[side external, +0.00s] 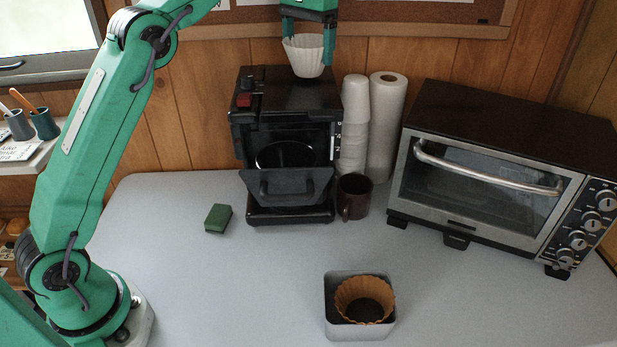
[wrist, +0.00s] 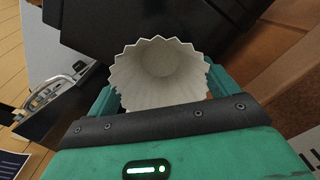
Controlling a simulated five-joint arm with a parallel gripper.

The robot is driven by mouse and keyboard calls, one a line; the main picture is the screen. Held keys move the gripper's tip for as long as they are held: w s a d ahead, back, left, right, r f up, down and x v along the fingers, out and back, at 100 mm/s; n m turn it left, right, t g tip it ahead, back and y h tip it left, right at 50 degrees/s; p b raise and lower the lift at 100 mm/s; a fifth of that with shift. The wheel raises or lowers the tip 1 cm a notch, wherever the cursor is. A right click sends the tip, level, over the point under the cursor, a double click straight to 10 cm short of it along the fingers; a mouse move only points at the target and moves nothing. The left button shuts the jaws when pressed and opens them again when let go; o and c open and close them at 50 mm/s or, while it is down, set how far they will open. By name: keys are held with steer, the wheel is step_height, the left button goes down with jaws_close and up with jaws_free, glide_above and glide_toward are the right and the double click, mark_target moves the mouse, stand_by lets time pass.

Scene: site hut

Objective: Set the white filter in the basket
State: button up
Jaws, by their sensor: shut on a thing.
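The white filter (side external: 304,56), a fluted paper cup, is held upright between the fingers of my gripper (side external: 308,38), above the top of the black coffee machine (side external: 290,90). In the wrist view the white filter (wrist: 162,75) shows its open, pleated rim, and it looks empty. My gripper (wrist: 160,95) is shut on it. Low in the machine's front is a dark round rim (side external: 285,150) behind a tilted dark panel with a handle (side external: 290,186); I cannot tell surely whether this is the basket.
A metal tin (side external: 335,325) holding a brown filter (side external: 366,290) stands at the front. A green sponge (side external: 218,218) lies left of the machine. Stacked white cups (side external: 354,120), a paper roll (side external: 386,120), a dark mug (side external: 354,195) and a toaster oven (side external: 480,175) stand right.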

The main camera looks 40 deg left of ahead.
steer(key=s+d+m, duration=0.1)
steer(key=d, duration=0.2)
steer(key=d+m, duration=0.1)
steer(key=d, duration=0.2)
steer(key=s+d+m, duration=0.1)
steer(key=d, duration=0.3)
steer(key=shift+s, duration=0.35)
steer(key=s+d+m, duration=0.4)
steer(key=s+d, duration=0.2)
steer(key=d, duration=0.5)
steer(key=n, duration=0.2)
glide_above(359, 254)
step_height(359, 254, down, 12)
steer(key=f, duration=0.1)
steer(key=shift+f+n, duration=0.4)
steer(key=shift+f, duration=0.15)
step_height(359, 254, down, 18)
steer(key=shift+r, duration=0.15)
steer(key=o, duration=0.5)
